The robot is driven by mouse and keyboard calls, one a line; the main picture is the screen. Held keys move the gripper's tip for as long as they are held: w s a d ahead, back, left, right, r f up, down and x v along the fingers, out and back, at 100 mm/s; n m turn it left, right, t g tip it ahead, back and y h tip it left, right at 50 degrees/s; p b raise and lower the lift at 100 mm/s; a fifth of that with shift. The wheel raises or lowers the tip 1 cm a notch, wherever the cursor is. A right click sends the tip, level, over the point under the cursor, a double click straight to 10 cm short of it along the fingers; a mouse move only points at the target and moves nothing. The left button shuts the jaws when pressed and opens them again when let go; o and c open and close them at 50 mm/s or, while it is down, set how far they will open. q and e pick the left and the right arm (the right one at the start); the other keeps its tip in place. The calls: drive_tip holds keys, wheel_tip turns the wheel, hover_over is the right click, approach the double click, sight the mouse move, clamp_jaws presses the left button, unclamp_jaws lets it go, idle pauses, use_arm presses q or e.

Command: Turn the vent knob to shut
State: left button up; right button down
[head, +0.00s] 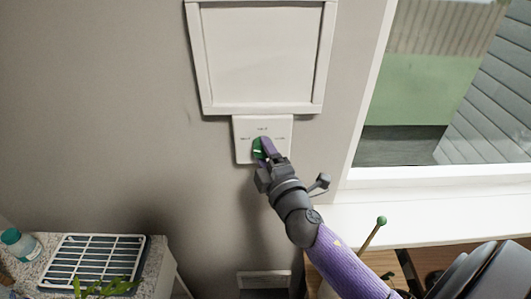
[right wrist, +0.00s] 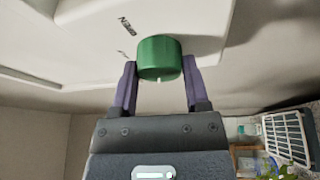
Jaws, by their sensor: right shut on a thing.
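The green vent knob (head: 257,149) sits on a white wall plate (head: 244,126) below the white framed vent panel (head: 262,50). My right gripper (head: 266,152) is at the knob, its purple fingers partly covering it in the head view. In the right wrist view the knob (right wrist: 160,55) is between the two fingers (right wrist: 159,85), which are shut on it. A pale mark shows on the knob. The plate carries small printed labels; one near the knob reads "OPEN" in the right wrist view. Which label the mark faces I cannot tell. My left gripper is not in view.
A window with a white sill (head: 430,215) is at the right. A green-tipped stick (head: 381,221) rises below it, close to my right arm. A speckled table (head: 30,275) at the lower left holds a white rack (head: 95,262) and a teal-capped bottle (head: 20,245). The wall left of the plate is clear.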

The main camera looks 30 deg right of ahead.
drive_tip(key=shift+c, duration=0.3)
unclamp_jaws()
drive_tip(key=b+v, duration=0.2)
drive_tip(key=v, duration=0.8)
drive_tip(key=shift+b, duration=0.3)
